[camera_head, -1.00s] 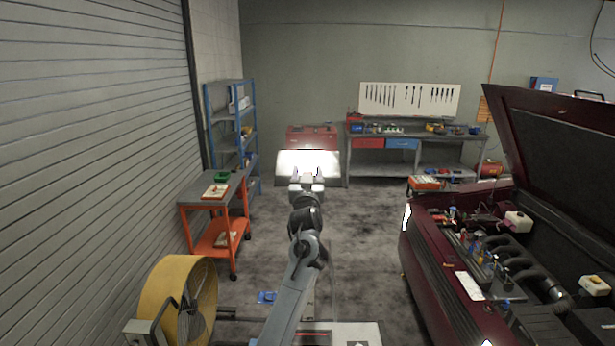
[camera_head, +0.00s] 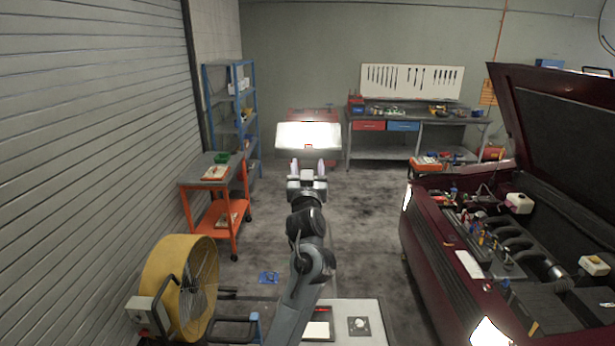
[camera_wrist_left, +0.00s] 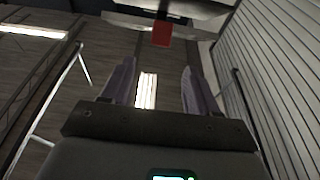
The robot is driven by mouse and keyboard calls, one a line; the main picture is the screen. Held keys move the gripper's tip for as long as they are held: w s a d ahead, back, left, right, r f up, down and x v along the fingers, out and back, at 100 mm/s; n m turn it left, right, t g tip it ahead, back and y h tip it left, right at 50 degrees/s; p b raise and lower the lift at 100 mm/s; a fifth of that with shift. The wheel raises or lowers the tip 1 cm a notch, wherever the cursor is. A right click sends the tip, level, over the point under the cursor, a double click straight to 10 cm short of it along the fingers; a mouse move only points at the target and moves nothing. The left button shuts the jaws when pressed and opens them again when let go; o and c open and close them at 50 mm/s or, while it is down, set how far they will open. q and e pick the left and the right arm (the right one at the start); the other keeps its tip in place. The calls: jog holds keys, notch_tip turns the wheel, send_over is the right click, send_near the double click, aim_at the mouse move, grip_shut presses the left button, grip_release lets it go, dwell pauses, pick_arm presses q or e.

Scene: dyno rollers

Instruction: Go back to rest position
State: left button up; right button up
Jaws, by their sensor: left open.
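My left gripper (camera_head: 307,166) is raised in the middle of the head view, pointing away from me. Its two fingers are apart with nothing between them. In the left wrist view the open fingers (camera_wrist_left: 160,88) show against the ceiling and a lit strip. My left arm (camera_head: 305,255) comes up from the bottom of the head view. My right gripper is not in view.
A bright white panel (camera_head: 308,136) stands just beyond the gripper. A maroon car (camera_head: 428,235) with its hood up is at the right. A yellow fan (camera_head: 163,275) and an orange cart (camera_head: 238,215) are at the left. A white-topped surface (camera_head: 372,311) lies at bottom centre. Open floor lies between.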

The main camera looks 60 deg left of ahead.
pick_arm(q)
jog(key=shift+s+d+f, duration=0.1)
jog(key=shift+s+d, duration=0.2)
jog(key=shift+d, duration=0.15)
